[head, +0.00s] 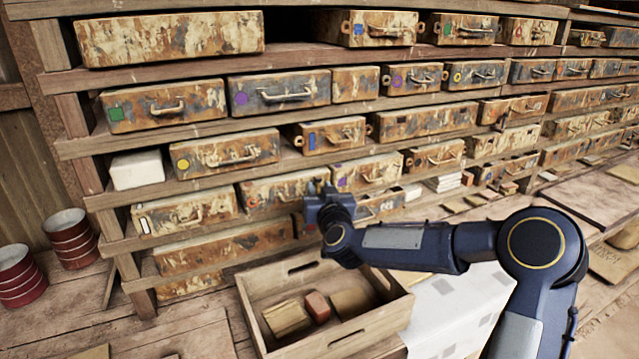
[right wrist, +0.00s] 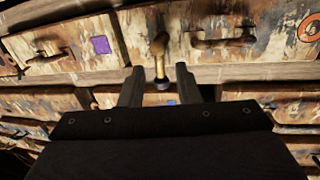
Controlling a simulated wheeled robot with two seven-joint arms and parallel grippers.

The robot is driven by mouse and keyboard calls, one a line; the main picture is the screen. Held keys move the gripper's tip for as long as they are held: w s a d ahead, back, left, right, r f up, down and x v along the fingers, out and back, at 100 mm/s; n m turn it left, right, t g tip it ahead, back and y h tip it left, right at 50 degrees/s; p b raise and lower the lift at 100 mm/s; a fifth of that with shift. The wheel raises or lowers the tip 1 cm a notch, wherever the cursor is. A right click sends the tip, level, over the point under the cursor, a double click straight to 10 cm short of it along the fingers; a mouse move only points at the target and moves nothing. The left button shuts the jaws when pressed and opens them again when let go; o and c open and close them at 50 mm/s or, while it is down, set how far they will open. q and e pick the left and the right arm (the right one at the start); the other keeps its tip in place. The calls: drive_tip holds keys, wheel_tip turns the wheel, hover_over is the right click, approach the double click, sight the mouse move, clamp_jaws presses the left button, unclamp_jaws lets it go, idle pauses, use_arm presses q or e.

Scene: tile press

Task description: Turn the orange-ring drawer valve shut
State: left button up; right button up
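The drawer with an orange ring mark (head: 280,187) is in the rack, left of the drawer with a purple square (head: 372,172). The orange ring (right wrist: 312,27) is cut by the right edge of the right wrist view, with the purple square (right wrist: 100,45) left of it. A brass valve lever (right wrist: 159,50) hangs upright between them, with a dark lower end. My right gripper (right wrist: 158,72) is open, its fingers either side of the lever's lower part; contact cannot be told. In the head view my right gripper (head: 318,190) is at the drawer front and hides part of it. My left gripper is out of view.
A wooden crate (head: 262,322) with several blocks stands below my right arm, beside a white box (head: 452,312). Other rusty drawers fill the rack around the gripper.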

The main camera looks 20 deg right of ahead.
drive_tip(key=shift+w, duration=0.55)
drive_tip(key=shift+c, duration=0.3)
clamp_jaws()
